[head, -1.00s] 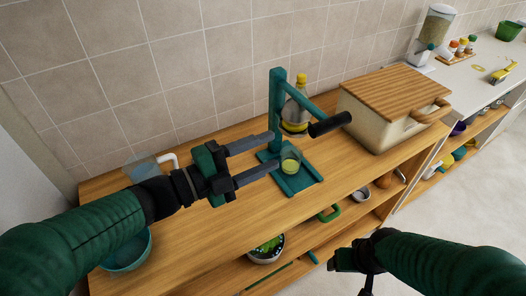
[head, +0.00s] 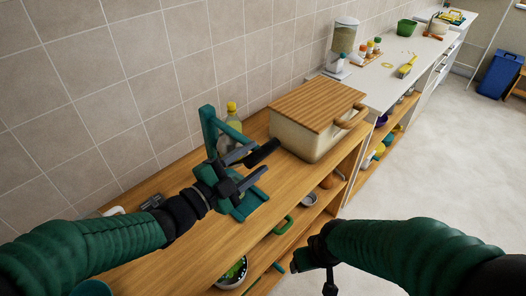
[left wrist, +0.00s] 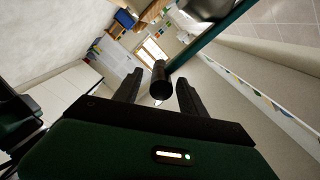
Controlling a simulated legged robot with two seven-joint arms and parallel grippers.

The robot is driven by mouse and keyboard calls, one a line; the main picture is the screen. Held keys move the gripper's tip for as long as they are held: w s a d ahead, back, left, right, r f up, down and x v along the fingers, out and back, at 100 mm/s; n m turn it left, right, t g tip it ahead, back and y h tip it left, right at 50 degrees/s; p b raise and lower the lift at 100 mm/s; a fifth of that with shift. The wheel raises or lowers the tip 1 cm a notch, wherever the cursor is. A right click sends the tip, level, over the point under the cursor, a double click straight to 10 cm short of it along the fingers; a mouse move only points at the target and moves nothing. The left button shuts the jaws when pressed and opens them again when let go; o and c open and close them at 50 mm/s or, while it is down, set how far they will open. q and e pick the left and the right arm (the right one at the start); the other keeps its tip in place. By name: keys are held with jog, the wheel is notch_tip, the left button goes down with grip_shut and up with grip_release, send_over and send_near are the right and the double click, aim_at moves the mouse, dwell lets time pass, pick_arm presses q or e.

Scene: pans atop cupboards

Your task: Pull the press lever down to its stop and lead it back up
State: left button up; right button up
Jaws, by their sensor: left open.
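The teal press (head: 211,132) stands on the wooden cupboard top. Its lever slopes from the upright post to a black handle (head: 263,152) at the outer end, well above the base. My left gripper (head: 256,161) is open at the handle. In the left wrist view, the black handle (left wrist: 161,82) shows between the two spread fingers (left wrist: 158,88), with gaps at the sides. I cannot tell how deep it sits between them. The gripper hides part of the press base and whatever stands on it. My right gripper (head: 309,262) is low in front of the cupboard, its fingers unclear.
A cream box with a wooden lid (head: 306,136) stands right of the press. A bottle with a yellow cap (head: 232,112) is behind the lever. A green-handled item (head: 283,225) and a bowl (head: 233,272) are on the shelf below. Floor at right is clear.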

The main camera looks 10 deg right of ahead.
aim_at(263, 154)
pick_arm(q)
jog(key=x, duration=0.4)
grip_shut()
jog(key=shift+s+f, duration=0.1)
jog(key=shift+f, duration=0.1)
dwell(1.2)
